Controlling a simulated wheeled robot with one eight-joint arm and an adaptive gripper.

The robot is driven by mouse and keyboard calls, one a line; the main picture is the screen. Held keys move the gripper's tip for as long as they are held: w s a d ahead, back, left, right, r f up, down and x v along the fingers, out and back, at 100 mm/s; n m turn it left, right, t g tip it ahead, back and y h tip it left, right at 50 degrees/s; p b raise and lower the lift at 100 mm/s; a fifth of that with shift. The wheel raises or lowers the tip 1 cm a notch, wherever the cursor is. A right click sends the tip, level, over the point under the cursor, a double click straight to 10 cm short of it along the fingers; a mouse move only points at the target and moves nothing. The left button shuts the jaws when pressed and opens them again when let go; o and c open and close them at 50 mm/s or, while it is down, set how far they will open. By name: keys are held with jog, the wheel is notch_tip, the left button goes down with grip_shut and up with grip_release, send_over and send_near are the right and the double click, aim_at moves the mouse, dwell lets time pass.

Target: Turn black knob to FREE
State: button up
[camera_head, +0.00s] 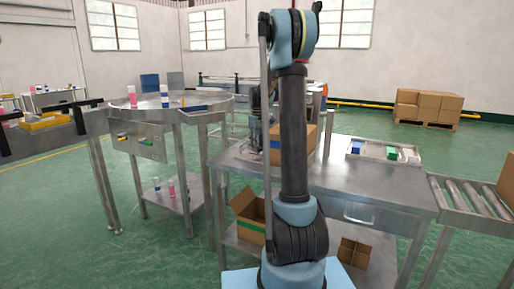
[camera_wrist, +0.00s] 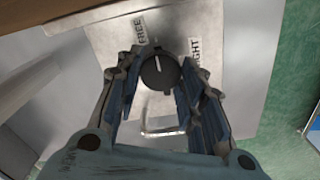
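The black knob (camera_wrist: 160,70) is round, with a white mark pointing up and slightly left in the wrist view. It sits on a pale metal plate, between a FREE label (camera_wrist: 141,32) at upper left and a second label (camera_wrist: 196,52) at right, partly covered by a finger and ending in "IGHT". My gripper (camera_wrist: 162,65) is open, one finger on each side of the knob. The fingertips are close to its sides; I cannot tell whether either touches. In the head view my arm covers the work area and I cannot make out the knob.
In the head view, a steel table (camera_head: 365,185) stands around the arm. A round steel table (camera_head: 205,100) is at left, a roller conveyor (camera_head: 470,198) at right. An open carton (camera_head: 247,215) sits low.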

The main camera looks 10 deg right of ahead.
jog(key=o, duration=0.4)
notch_tip(320, 180, up, 12)
jog(key=shift+w+f, duration=0.1)
dwell(0.5)
jog(key=s+a+f+m+t+h, duration=0.2)
jog(key=s+a+t, duration=0.2)
jog(key=s+a, duration=0.4)
jog(key=s+d+f+m, duration=0.1)
jog(key=s+f, duration=0.5)
jog(key=s, duration=0.6)
jog(key=s+d+f+m+g+y, duration=0.1)
jog(key=s+d+f, duration=0.3)
jog(key=s, duration=0.8)
jog(key=s+d+f+m+y, duration=0.1)
jog(key=s+d+f, duration=0.1)
jog(key=s+f, duration=0.6)
jog(key=shift+s+d+m+g, duration=0.15)
jog(key=shift+s+m+g, duration=0.2)
jog(key=shift+s, duration=1.95)
